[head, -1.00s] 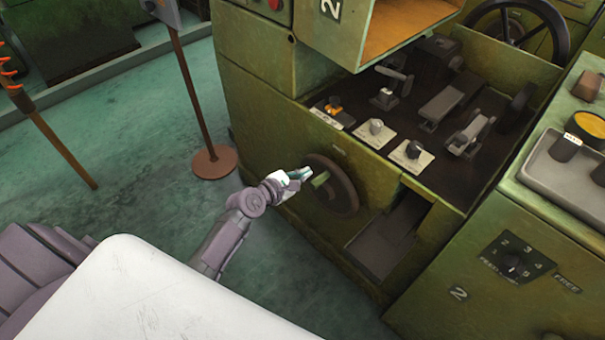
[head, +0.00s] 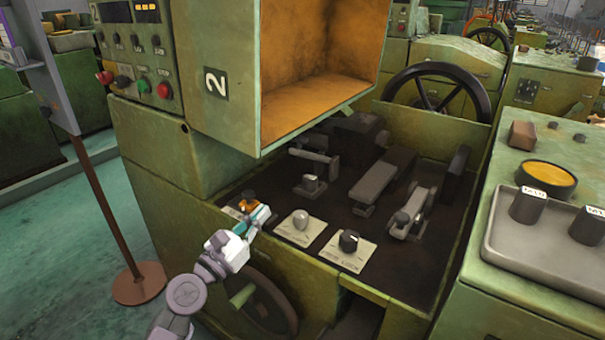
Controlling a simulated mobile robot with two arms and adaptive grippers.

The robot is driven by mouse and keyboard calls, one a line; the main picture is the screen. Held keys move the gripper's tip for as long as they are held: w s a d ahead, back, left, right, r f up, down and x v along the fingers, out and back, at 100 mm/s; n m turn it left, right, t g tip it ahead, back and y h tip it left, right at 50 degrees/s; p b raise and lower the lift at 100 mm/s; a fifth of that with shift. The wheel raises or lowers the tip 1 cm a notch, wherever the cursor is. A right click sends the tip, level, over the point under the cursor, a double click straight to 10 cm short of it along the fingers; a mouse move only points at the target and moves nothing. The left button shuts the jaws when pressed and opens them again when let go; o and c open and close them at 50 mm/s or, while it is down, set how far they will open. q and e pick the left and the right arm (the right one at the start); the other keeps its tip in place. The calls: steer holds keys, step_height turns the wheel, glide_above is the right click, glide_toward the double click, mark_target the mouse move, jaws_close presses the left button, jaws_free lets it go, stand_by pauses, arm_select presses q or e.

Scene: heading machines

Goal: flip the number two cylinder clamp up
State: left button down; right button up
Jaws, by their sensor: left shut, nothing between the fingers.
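The green machine marked "2" (head: 216,83) has an open top with three small controls on pale plates along its front edge. They are an orange-topped control (head: 249,197), a light grey knob (head: 300,218) and a black knob (head: 349,240). Their labels are too small to read surely, so I cannot tell which is the cylinder clamp. My left gripper (head: 255,220) is shut and empty, its fingertips right by the orange-topped control and partly covering its plate. I cannot tell whether they touch it. My right gripper is not in view.
Dark metal levers and blocks (head: 383,182) fill the machine's recess behind the controls. A handwheel (head: 262,305) is below my left gripper. The orange-lined open box (head: 330,95) overhangs the recess. A panel with a grey tray (head: 535,244) stands at right. A post (head: 105,220) stands at left.

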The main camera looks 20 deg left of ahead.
arm_select(q)
steer(key=shift+r, duration=0.2)
steer(key=shift+s+r, duration=0.15)
steer(key=shift+s, duration=0.05)
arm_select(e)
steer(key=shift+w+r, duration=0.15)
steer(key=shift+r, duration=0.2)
arm_select(q)
steer(key=x, duration=1)
steer(key=shift+r, duration=0.1)
steer(key=shift+w+d+r+p, duration=0.15)
steer(key=shift+w+r+p, duration=0.4)
steer(key=shift+r, duration=0.25)
steer(key=shift+w+d+r+p, duration=0.2)
steer(key=shift+w+r+p, duration=0.3)
steer(key=shift+r, duration=0.35)
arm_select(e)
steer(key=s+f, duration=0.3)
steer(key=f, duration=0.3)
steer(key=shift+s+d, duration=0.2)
arm_select(q)
steer(key=shift+a, duration=0.1)
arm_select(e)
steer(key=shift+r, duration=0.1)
